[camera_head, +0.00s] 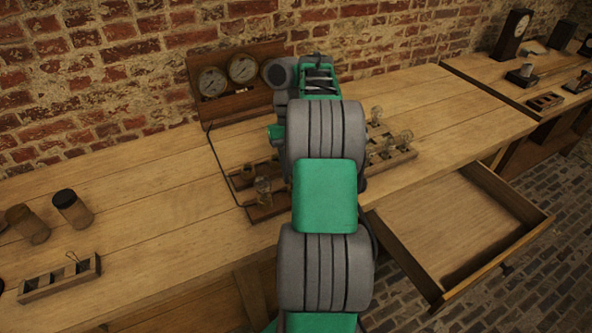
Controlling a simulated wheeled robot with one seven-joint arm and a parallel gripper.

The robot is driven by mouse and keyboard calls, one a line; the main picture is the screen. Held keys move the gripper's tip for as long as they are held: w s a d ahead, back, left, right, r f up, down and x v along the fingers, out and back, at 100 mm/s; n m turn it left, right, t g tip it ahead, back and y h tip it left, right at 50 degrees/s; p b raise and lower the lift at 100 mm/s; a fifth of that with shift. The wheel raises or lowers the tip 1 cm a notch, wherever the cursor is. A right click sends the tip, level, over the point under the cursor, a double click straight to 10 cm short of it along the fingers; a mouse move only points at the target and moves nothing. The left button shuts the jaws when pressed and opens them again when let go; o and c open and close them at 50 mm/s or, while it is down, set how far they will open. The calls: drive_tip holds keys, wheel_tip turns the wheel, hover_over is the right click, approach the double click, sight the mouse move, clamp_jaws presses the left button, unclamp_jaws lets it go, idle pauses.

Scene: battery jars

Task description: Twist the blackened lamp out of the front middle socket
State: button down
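A wooden socket board lies on the bench behind my arm, its left end (268,212) and right end (405,158) showing on either side. A clear-looking glass lamp (263,187) stands in its left part. More glass lamps show on the right, one farther back (376,114) and one nearer the right end (406,136). My arm covers the middle of the board, including the front middle socket. I cannot make out a blackened lamp. My gripper's fingers are hidden behind my arm, so what they hold does not show.
A panel with round gauges (243,68) stands against the brick wall. Two jars (72,208) and a small wooden rack (58,279) are at the left. An open, empty drawer (460,225) juts out at the right front. The bench between rack and board is clear.

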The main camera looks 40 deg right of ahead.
drive_tip(key=shift+r, duration=0.15)
wheel_tip(320, 180, up, 5)
drive_tip(key=p, duration=0.5)
drive_tip(key=shift+r, duration=0.1)
drive_tip(key=shift+a, duration=0.1)
